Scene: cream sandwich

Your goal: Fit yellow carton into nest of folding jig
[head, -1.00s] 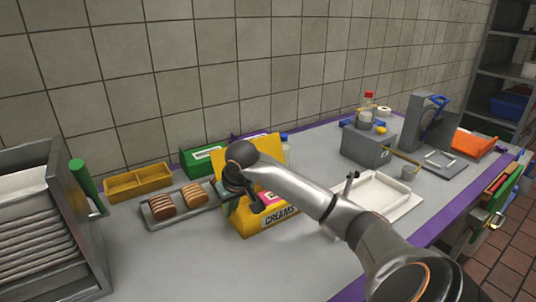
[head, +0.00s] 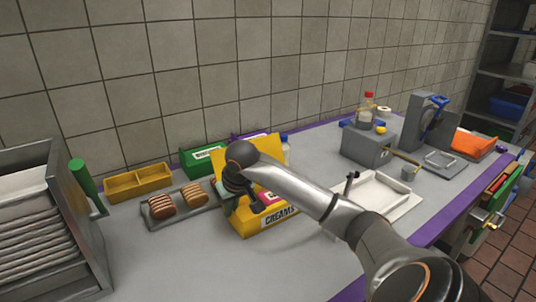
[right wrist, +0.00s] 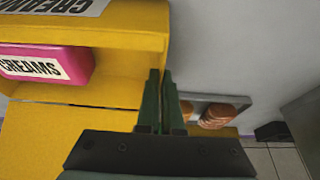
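The yellow carton (head: 266,221), labelled CREAMS, stands at the middle front of the counter with its yellow lid panel raised behind. A pink CREAMS pack (right wrist: 45,65) is inside it. My right gripper (right wrist: 161,72) is at the carton's left end. Its green fingers are close together, one on each side of the carton's edge (right wrist: 150,20), and look shut on its thin wall; the contact itself is partly hidden. A white tray-like fixture (head: 400,208) with a small dark-topped post stands right of the carton; it may be the folding jig. My left gripper is not in view.
A grey tray of bread (head: 150,219) and a yellow bin (head: 138,182) are left of the carton. A green box (head: 190,161) stands behind. A grey machine (head: 372,153) stands back right. The front left counter is clear; my right arm crosses between carton and white fixture.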

